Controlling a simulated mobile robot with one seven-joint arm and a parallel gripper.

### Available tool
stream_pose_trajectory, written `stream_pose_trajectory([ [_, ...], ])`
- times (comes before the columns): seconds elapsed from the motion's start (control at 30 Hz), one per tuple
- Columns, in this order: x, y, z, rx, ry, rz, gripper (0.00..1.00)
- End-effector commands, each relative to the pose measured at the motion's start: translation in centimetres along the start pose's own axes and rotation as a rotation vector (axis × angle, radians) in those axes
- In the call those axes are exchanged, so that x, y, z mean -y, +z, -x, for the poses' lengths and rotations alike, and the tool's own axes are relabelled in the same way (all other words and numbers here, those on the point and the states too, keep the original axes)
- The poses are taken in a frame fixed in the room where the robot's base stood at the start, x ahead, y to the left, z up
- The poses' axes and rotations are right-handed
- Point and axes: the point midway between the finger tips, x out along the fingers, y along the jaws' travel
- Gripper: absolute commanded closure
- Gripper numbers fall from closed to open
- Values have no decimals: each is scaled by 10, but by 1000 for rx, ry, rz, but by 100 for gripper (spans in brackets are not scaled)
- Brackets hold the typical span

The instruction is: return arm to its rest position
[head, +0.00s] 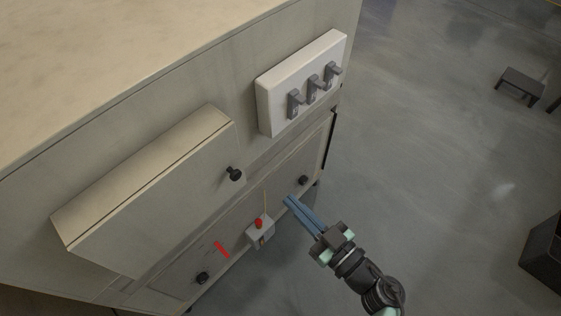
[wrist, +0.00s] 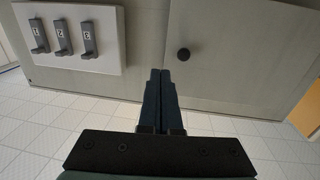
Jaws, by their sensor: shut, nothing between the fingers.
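My gripper (head: 289,201) is shut and empty, its two blue fingers side by side. In the head view it hangs in front of the lower cabinet front, over the grey floor, with my arm coming in from the lower right. In the wrist view the closed fingers (wrist: 160,74) point at the cabinet front, below and between the switch panel and a black knob. I cannot tell from the pictures whether the fingertips touch the cabinet; nothing is held.
The pale cabinet (head: 180,120) carries a white panel (head: 268,100) with three grey lever switches, a protruding drawer (head: 150,200) with a black knob (head: 234,174), and a small grey box with a red button (head: 259,223). A dark stool (head: 522,82) stands far right. Floor (head: 430,140) is clear.

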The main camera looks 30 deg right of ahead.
Motion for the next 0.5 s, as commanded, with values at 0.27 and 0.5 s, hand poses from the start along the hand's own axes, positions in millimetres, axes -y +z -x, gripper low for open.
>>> stream_pose_trajectory([
  [0.27, -2, 0, 18, -1, -1, 1, 100],
  [0.5, -2, -7, 12, -18, 7, 5, 100],
])
